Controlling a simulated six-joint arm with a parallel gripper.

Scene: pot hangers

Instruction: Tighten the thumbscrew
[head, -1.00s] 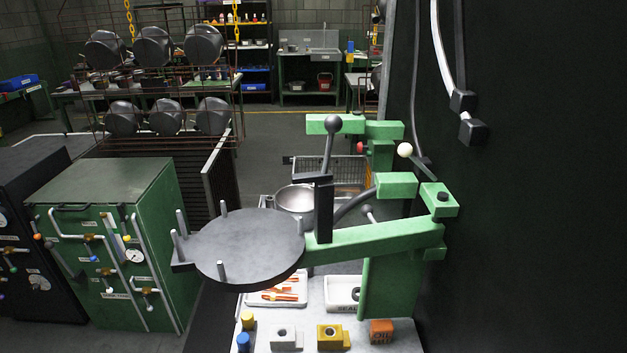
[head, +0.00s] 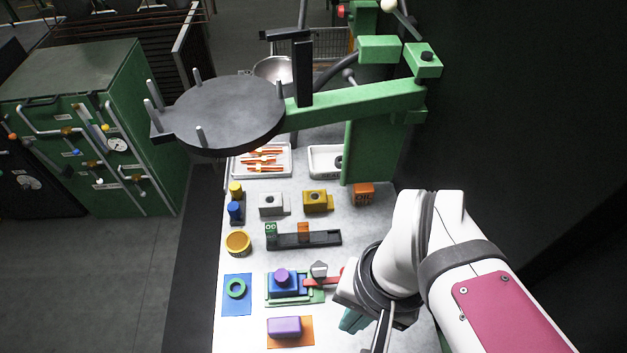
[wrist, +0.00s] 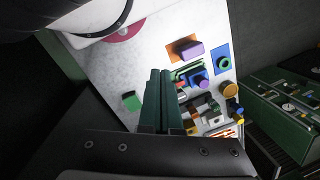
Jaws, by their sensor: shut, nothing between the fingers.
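A small fixture with a green base (head: 272,300) holds a blue block (head: 284,288) with a round purple knob (head: 282,276) on top. A grey piece (head: 319,270) and a red bar (head: 322,282) sit at its right side. I cannot tell which of these parts is the thumbscrew. The fixture shows small in the wrist view, where its purple knob (wrist: 203,84) lies right of my fingers. My gripper (wrist: 160,72) has its dark teal fingers together and empty, apart from the fixture. In the head view my wrist partly hides the fingers, right of the fixture.
A purple block on an orange mat (head: 308,342), a green ring on a blue mat (head: 228,306) and a yellow round pot (head: 238,243) lie nearby. A dark rail (head: 322,238) stands behind the fixture. A green arm with a round dark plate (head: 220,112) overhangs the table's back.

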